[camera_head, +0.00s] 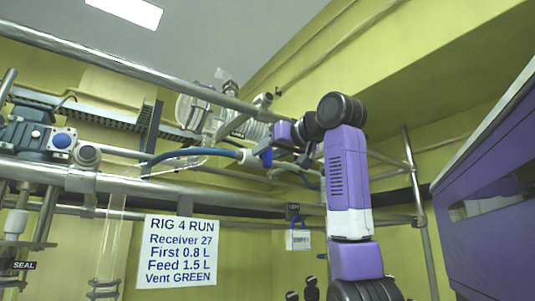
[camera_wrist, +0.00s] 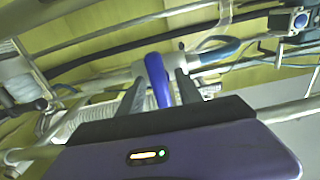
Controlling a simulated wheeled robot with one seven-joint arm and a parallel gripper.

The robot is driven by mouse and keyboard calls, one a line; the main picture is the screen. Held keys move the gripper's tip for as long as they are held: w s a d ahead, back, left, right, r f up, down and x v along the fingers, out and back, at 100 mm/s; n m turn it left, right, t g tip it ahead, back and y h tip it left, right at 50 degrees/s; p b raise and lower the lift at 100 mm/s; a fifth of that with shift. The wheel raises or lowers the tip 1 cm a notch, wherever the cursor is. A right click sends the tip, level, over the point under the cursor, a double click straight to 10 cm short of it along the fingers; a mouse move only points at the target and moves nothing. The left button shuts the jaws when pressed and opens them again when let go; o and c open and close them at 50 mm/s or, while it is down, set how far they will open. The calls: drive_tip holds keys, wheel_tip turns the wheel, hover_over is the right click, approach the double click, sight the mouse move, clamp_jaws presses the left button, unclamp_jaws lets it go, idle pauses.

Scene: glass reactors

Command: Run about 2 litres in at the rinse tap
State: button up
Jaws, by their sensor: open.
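A tap with a blue lever (camera_wrist: 157,82) lies between the two dark fingers of my gripper (camera_wrist: 160,78) in the wrist view. The fingers are open, one on each side of the lever; I cannot tell whether either touches it. In the head view my gripper (camera_head: 271,155) is at the white tap body (camera_head: 249,157), at the end of a blue hose (camera_head: 195,152). The hose also shows in the wrist view (camera_wrist: 220,50). No readable label names this tap as the rinse tap. No water flow is visible.
Metal rails (camera_head: 125,184) run across the rig close to my gripper. Clear glassware (camera_head: 191,112) stands behind the tap. A white sign (camera_head: 178,252) reads "RIG 4 RUN, Receiver 27, First 0.8 L, Feed 1.5 L, Vent GREEN". A purple cabinet (camera_head: 495,200) stands at right.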

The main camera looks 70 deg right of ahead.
drive_tip(key=b+v, duration=0.2)
drive_tip(key=v, duration=0.5)
drive_tip(key=shift+s+b, duration=0.25)
drive_tip(key=shift+b, duration=0.05)
drive_tip(key=shift+a, duration=0.1)
